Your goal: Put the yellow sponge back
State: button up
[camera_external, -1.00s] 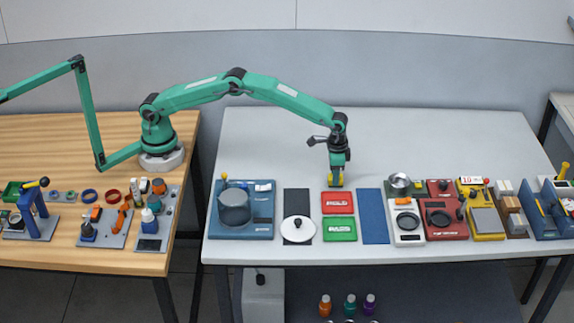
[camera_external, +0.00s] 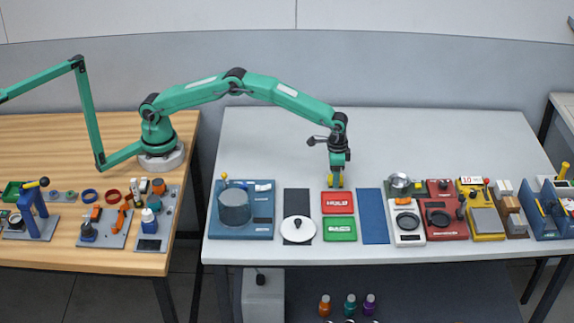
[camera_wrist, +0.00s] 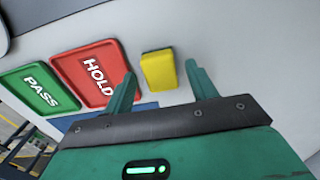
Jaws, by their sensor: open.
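The yellow sponge (camera_wrist: 159,69) lies on the light grey table just behind the red HOLD tray (camera_wrist: 88,72). In the wrist view it shows between and ahead of the two green fingers of my gripper (camera_wrist: 163,88), with space on both sides. My gripper is open and empty. In the external view my gripper (camera_external: 336,180) points down at the sponge, whose yellow edge shows around the fingertips. The HOLD tray (camera_external: 338,203) shows there in front of it. Whether the fingers reach down beside the sponge cannot be told.
The green PASS tray (camera_external: 339,229) lies in front of the HOLD tray. A blue mat (camera_external: 373,216) lies to the right, and a dark mat with a white round lid (camera_external: 298,230) to the left. A blue station with a grey pot (camera_external: 234,207) stands further left. The table's back is clear.

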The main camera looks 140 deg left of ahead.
notch_tip(320, 180, up, 12)
dwell(0.6)
dwell(0.5)
jog(key=s+d+r+m+t, duration=0.1)
jog(key=s+d+r+m, duration=0.1)
jog(key=s+d+r, duration=0.5)
jog(key=s+d+r+m+t, duration=0.2)
jog(key=s+d+r, duration=0.1)
jog(key=d+r, duration=0.8)
jog(key=s+d+f+m+t, duration=0.1)
jog(key=s+d+f+m, duration=0.1)
jog(key=s+d+f, duration=0.2)
jog(key=s+d+f+m+t, duration=0.1)
jog(key=s+d+f+m, duration=0.2)
jog(key=s+d, duration=0.7)
jog(key=s+f, duration=0.1)
jog(key=s, duration=0.7)
jog(key=shift+d+t, duration=0.3)
jog(key=shift+d, duration=0.05)
